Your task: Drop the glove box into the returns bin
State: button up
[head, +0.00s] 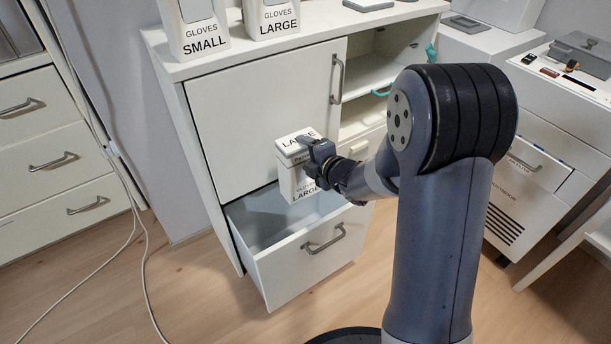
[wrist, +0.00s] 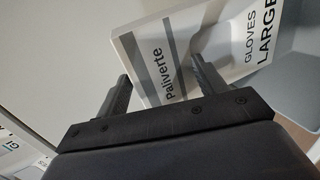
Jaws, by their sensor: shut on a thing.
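A white glove box (head: 288,168) marked "LARGE" is held above an open drawer in the head view. My gripper (head: 309,158) is shut on it. The box looks tilted in the wrist view and roughly upright in the head view. I cannot make out a labelled returns bin in either view.
The open drawer (head: 300,265) is at the bottom of the white cabinet (head: 255,115) and looks empty where visible. Two more glove boxes, small (head: 203,40) and large (head: 272,17), stand on the cabinet top. Cables run along the floor at left. A white desk stands at right.

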jog(key=shift+w+a+f+b, duration=0.15)
jog(key=shift+a+f+b, duration=0.1)
jog(key=shift+f+b, duration=2.4)
jog(key=shift+f, duration=1.15)
jog(key=o, duration=1.7)
jog(key=p, duration=0.3)
send_near(303, 174)
jog(key=shift+v, duration=0.95)
jog(key=shift+w+d, duration=0.1)
jog(key=shift+w, duration=0.05)
